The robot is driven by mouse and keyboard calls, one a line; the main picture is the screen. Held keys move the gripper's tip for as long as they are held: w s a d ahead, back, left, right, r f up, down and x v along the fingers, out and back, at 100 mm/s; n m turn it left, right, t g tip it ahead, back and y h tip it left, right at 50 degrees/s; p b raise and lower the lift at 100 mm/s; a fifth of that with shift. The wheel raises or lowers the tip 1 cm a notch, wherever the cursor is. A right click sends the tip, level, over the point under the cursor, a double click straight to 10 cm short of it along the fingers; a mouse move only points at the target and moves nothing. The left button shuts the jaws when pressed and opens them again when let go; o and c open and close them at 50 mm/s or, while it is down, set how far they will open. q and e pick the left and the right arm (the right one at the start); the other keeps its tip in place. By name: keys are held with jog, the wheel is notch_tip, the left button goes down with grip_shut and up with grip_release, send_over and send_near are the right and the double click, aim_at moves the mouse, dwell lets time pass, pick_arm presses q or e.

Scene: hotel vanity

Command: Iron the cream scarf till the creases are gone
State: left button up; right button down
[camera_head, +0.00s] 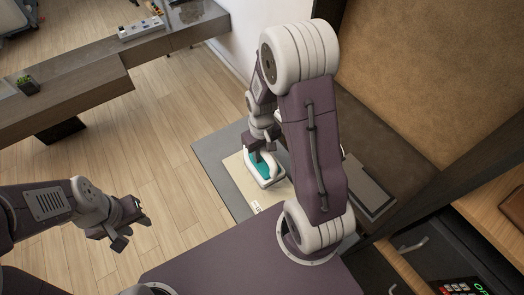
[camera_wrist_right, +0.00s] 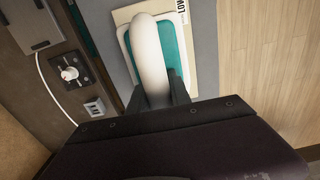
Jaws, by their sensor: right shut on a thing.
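A white and teal iron (camera_head: 265,183) rests flat at the middle right of the head view. My right gripper (camera_head: 262,152) is shut on its white handle, and the wrist view shows the fingers on both sides of the handle (camera_wrist_right: 148,55). Under the iron lies the flat cream scarf (camera_head: 238,192), partly hidden by the iron and my right arm. Its edge shows in the wrist view (camera_wrist_right: 190,60), with dark lettering reading "LOW" near it. No creases can be made out. My left gripper (camera_head: 135,222) is open and empty over the floor at left.
A grey surface (camera_head: 212,150) carries the scarf. A dark panel with a knob and socket (camera_wrist_right: 75,75) and a white cord is beside it. A desk (camera_head: 75,85) with a small plant (camera_head: 28,86) stands at upper left. Wood floor is clear between.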

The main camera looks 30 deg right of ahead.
aim_at(262, 160)
notch_tip(262, 160, down, 5)
jog(key=b, duration=0.4)
jog(key=shift+r, duration=0.1)
